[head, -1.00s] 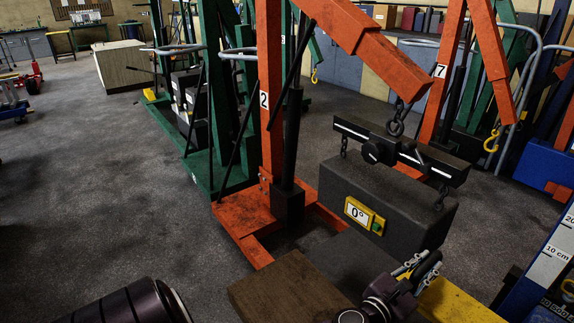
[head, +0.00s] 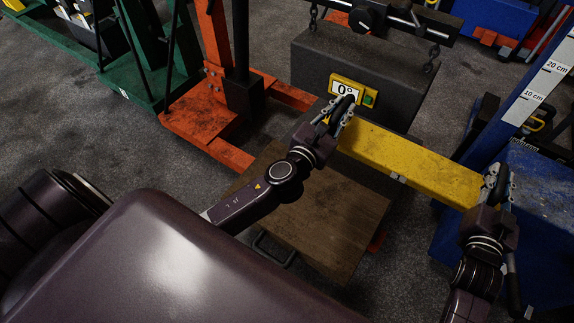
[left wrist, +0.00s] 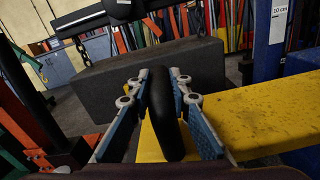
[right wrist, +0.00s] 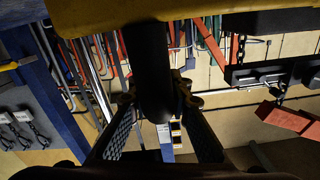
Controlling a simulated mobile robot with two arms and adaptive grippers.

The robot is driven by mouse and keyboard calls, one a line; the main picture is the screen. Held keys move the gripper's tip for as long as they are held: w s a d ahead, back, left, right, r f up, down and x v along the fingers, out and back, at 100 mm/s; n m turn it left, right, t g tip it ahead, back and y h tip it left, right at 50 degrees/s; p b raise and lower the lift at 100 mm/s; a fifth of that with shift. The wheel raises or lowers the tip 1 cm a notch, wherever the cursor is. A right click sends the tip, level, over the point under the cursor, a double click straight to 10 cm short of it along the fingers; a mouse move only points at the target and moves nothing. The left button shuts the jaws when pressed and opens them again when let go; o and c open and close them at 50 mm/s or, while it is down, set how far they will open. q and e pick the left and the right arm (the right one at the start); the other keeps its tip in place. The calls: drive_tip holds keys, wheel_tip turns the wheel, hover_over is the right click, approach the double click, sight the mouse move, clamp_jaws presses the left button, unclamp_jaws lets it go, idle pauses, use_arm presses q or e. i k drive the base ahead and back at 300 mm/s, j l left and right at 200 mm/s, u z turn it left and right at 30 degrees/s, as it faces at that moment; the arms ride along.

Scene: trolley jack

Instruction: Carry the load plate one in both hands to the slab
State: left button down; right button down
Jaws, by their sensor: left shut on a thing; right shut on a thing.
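The load plate is a long yellow bar (head: 410,165) with a black handle at each end. My left gripper (head: 342,112) is shut on the handle at its left end, and the black grip stands between the fingers in the left wrist view (left wrist: 166,115). My right gripper (head: 496,186) is shut on the handle at the right end; that dark grip also shows in the right wrist view. A large dark grey block (head: 310,72), which looks like the slab, hangs on chains just behind the bar.
A brown wooden block (head: 330,222) with a metal handle lies below the bar. An orange crane base (head: 200,118) stands at left. A blue stand with a centimetre scale (head: 540,85) and a blue box (head: 545,215) are close at right.

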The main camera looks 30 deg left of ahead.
sight(303, 206)
drive_tip(key=k+j, duration=0.1)
drive_tip(key=j, duration=0.75)
drive_tip(key=k+j, duration=0.15)
drive_tip(key=j, duration=0.3)
